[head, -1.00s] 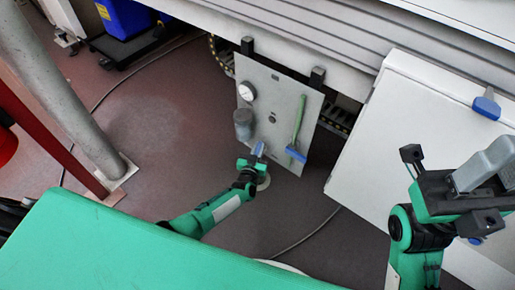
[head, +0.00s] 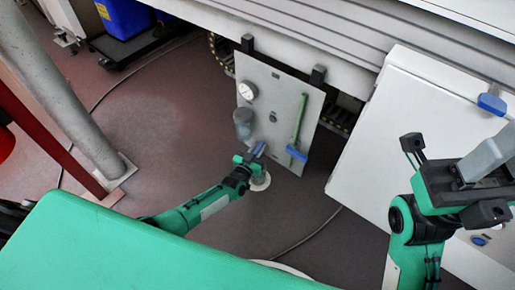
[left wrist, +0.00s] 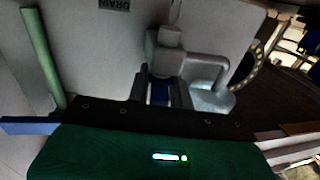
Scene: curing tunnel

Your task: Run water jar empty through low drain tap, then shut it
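The water jar (head: 243,123) is a grey cylinder on the left of a grey panel (head: 285,83), under a round gauge; its water level cannot be made out. My left gripper (head: 257,151) is at the low tap below the jar. In the left wrist view the tap body (left wrist: 168,38) has a side pipe, and the blue tap lever (left wrist: 160,93) sits between my left fingers, which look closed on it. A pale round drain cup (left wrist: 213,101) lies below the pipe's end. My right gripper (head: 450,182) is open and empty, at the right, away from the panel.
A green bar with a blue end (head: 297,151) is on the panel's right side. A white cabinet (head: 385,120) stands to the right. A grey post (head: 75,110) and red beam stand at the left. A cable crosses the floor.

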